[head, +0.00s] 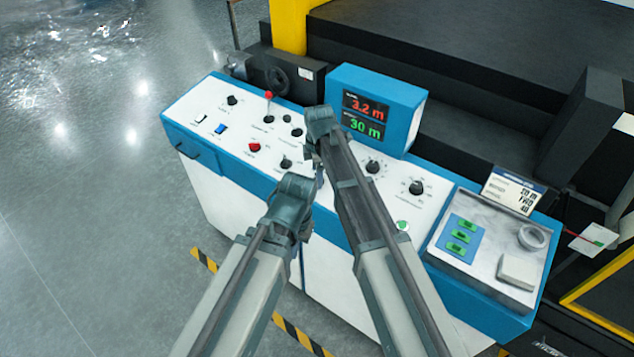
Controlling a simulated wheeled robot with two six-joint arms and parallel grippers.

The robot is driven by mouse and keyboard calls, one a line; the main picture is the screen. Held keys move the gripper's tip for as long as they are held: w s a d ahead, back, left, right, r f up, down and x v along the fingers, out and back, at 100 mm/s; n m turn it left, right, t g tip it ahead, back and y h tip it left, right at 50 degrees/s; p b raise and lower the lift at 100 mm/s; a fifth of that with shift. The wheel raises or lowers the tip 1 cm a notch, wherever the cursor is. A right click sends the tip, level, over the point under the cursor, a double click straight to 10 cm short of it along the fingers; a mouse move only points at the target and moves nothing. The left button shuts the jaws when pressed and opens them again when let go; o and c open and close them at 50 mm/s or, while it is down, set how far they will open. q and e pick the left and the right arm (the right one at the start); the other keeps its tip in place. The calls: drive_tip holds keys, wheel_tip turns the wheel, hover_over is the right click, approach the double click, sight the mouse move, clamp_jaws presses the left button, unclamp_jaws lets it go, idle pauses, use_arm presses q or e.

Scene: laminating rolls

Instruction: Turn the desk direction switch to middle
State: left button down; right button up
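The blue-and-white control desk (230,173) stands below me, with several knobs and switches on its white top. Its labels are too small to read, so I cannot tell which control is the direction switch. Small black knobs (297,132) sit near a red-ball lever (268,96), and another black knob (286,163) sits closer to the front edge. My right gripper (313,157) is over the middle of the panel, close to these knobs. My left gripper (319,176) is beside it near the front edge. Arm links largely hide both grippers' fingers and the panel beneath.
A blue display box (400,95) showing 3.2 m and 30 m stands behind the panel. Two dials (416,187) lie right of my arms. A tray (447,262) with green-marked blue card and tape is at the right. Open floor (90,230) lies left.

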drive_tip(key=shift+f, duration=0.45)
drive_tip(key=shift+r, duration=0.1)
clamp_jaws()
drive_tip(key=shift+m, duration=0.3)
drive_tip(key=m, duration=0.3)
drive_tip(key=shift+m+t, duration=0.3)
drive_tip(key=shift+m, duration=2.2)
